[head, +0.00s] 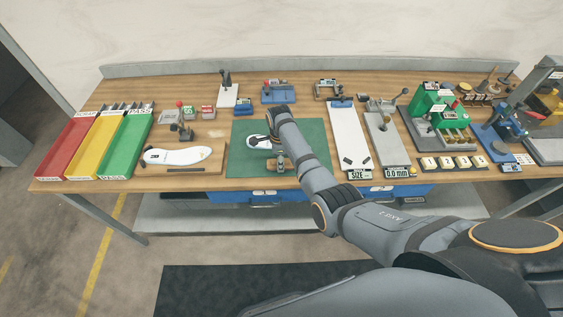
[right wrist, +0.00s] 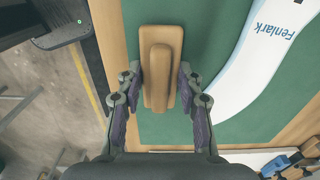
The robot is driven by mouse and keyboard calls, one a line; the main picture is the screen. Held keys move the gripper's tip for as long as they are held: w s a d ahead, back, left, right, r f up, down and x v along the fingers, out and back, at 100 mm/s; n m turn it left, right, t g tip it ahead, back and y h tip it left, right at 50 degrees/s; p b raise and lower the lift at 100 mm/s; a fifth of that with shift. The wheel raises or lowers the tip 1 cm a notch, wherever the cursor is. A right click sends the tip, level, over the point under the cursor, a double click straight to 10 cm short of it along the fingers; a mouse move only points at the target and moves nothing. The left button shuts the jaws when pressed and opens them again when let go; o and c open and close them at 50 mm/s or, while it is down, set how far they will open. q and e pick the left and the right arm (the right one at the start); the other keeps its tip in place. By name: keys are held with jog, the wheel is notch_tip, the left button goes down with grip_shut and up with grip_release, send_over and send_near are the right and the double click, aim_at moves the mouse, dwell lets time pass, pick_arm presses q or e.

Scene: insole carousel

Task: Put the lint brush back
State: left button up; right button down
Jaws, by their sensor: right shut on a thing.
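The lint brush (right wrist: 160,60) is a tan wooden block with a raised wooden grip. In the right wrist view it is between the two fingers of my right gripper (right wrist: 159,80), which is shut on the grip. In the head view the brush (head: 271,167) shows by my right gripper (head: 279,160), over the front part of the green mat (head: 310,160). I cannot tell whether it touches the mat. The bristles are hidden underneath. A white insole marked Fenlark (right wrist: 250,70) lies on the mat beside the brush; it also shows in the head view (head: 258,142). My left gripper is not in view.
Left of the mat, another white insole (head: 178,156) lies on a wooden board (head: 210,163). Red (head: 65,147), yellow (head: 95,147) and green (head: 127,147) trays stand at the far left. Gauges and fixtures line the back and right. The bench's front edge is close to the brush.

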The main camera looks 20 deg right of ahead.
jog(key=c, duration=1.3)
grip_release()
jog(key=shift+a+f, duration=0.15)
jog(key=shift+a, duration=0.05)
jog(key=o, duration=0.4)
jog(key=shift+w+d, duration=0.1)
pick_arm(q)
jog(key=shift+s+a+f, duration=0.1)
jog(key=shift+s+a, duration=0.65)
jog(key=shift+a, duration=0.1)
pick_arm(e)
jog(key=shift+o, duration=0.2)
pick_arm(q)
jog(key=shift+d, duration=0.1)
pick_arm(e)
jog(key=shift+r, duration=0.35)
pick_arm(q)
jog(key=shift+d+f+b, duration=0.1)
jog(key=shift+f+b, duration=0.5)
jog(key=shift+b, duration=0.05)
pick_arm(e)
notch_tip(320, 180, up, 12)
jog(key=shift+f, duration=0.15)
jog(key=shift+f, duration=0.1)
